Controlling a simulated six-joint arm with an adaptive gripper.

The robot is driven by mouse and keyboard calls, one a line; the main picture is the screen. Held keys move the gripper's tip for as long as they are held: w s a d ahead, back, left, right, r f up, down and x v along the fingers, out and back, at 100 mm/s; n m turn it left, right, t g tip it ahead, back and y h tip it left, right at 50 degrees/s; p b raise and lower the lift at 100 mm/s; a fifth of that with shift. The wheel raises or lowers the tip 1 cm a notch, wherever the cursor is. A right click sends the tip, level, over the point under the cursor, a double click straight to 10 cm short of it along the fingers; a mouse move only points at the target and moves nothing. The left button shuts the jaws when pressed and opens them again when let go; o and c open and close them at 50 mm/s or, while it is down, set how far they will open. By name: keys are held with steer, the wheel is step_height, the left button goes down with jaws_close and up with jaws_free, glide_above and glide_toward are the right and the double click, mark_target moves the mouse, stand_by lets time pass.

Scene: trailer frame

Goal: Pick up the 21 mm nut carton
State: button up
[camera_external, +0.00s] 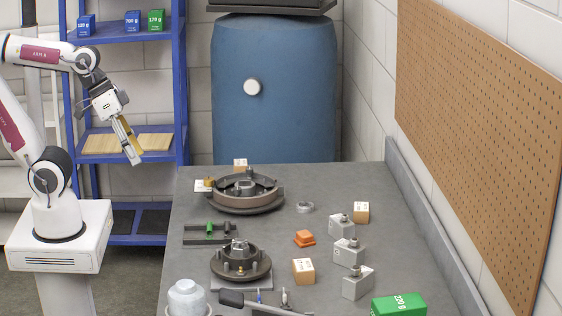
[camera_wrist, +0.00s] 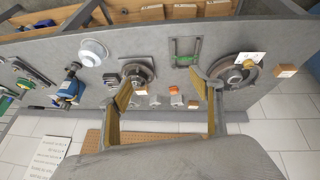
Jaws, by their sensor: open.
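Several small tan cartons stand on the grey bench, and their print is too small to tell which is the 21 mm nut carton. In the external view one carton (camera_external: 304,271) is near the front middle, one (camera_external: 361,213) is by the right side, and one (camera_external: 240,164) is at the back edge. The wrist view also shows a carton (camera_wrist: 287,71) at the right. My gripper (camera_external: 132,148) hangs left of the bench, open and empty, apart from every carton. Its two yellow-padded fingers (camera_wrist: 163,80) stand wide apart in the wrist view.
A large round drum assembly (camera_external: 238,194) and a smaller hub (camera_external: 240,262) stand on the bench. Grey blocks (camera_external: 348,251), an orange piece (camera_external: 305,238) and a green box (camera_external: 399,305) are around them. A pegboard (camera_external: 480,130) borders the right; blue shelving (camera_external: 180,80) stands behind my arm.

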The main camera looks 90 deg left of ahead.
steer(key=w+d+r+n+h, duration=0.15)
steer(key=w+d+n, duration=0.25)
steer(key=w, duration=0.4)
steer(key=w+d+r+n+h, duration=0.1)
steer(key=w+d+n+h, duration=0.2)
steer(key=w, duration=0.5)
steer(key=w+a+f+n+t+h, duration=0.15)
steer(key=w+n, duration=0.25)
steer(key=w, duration=0.5)
steer(key=w+f+n+t+h, duration=0.15)
steer(key=w+n, duration=0.25)
steer(key=w, duration=0.4)
steer(key=w+a+f+n+t+y, duration=0.1)
steer(key=w+a+f+n+t, duration=0.1)
steer(key=w+a+f+n, duration=0.4)
steer(key=w+a+f+n+t+y, duration=0.2)
steer(key=w+a+n, duration=0.1)
steer(key=w, duration=0.5)
steer(key=n+t+y, duration=0.1)
steer(key=n+y, duration=0.2)
steer(key=n, duration=0.6)
glide_toward(360, 206)
steer(key=x, duration=0.2)
steer(key=shift+w+d+f, duration=0.15)
steer(key=shift+w+d, duration=0.05)
steer(key=shift+d, duration=0.05)
steer(key=shift+x, duration=1.35)
steer(key=shift+w, duration=0.1)
